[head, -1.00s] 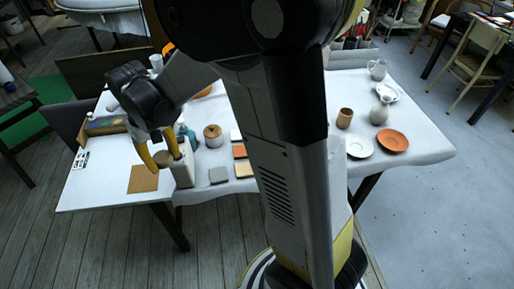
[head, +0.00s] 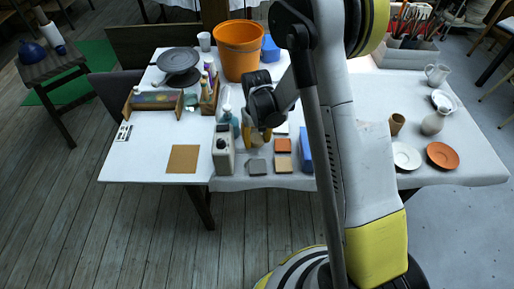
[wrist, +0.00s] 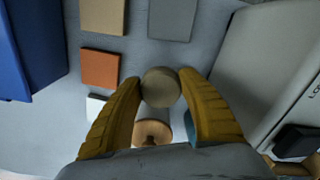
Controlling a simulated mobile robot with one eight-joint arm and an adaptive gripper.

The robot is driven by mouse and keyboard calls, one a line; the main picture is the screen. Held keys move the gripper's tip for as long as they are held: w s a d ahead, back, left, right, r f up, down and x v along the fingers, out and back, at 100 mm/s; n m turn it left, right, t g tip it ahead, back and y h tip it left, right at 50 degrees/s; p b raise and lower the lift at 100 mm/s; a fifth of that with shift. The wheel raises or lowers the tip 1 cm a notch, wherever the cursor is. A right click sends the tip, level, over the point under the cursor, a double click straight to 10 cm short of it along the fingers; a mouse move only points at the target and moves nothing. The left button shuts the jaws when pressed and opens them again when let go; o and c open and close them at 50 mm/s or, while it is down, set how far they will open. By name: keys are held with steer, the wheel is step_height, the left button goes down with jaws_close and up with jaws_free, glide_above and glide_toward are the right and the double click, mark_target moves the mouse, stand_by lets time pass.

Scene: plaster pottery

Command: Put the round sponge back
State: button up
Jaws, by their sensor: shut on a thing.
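The round sponge (wrist: 161,88) is a small beige disc held between the two yellow fingers of my gripper (wrist: 160,80) in the wrist view. In the head view the sponge (head: 257,140) shows small between the fingers of my gripper (head: 258,135), just right of the white box-shaped container (head: 223,155). The sponge looks raised above the table, but its exact height is hard to tell. A round wooden lid with a knob (wrist: 152,131) shows beyond the sponge, partly hidden by my gripper.
Orange (head: 282,145), tan (head: 283,164) and grey (head: 257,167) tiles lie beside my gripper. A blue box (head: 306,150) stands to their right. A teal bottle (head: 229,122) is close on the left. A brown square mat (head: 184,158) lies farther left with clear table around it.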

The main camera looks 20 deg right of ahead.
mark_target(257, 150)
steer(key=shift+f+b, duration=0.4)
steer(key=shift+f, duration=1.1)
steer(key=shift+f, duration=0.1)
steer(key=shift+f, duration=0.15)
steer(key=o, duration=1.2)
steer(key=shift+c, duration=0.2)
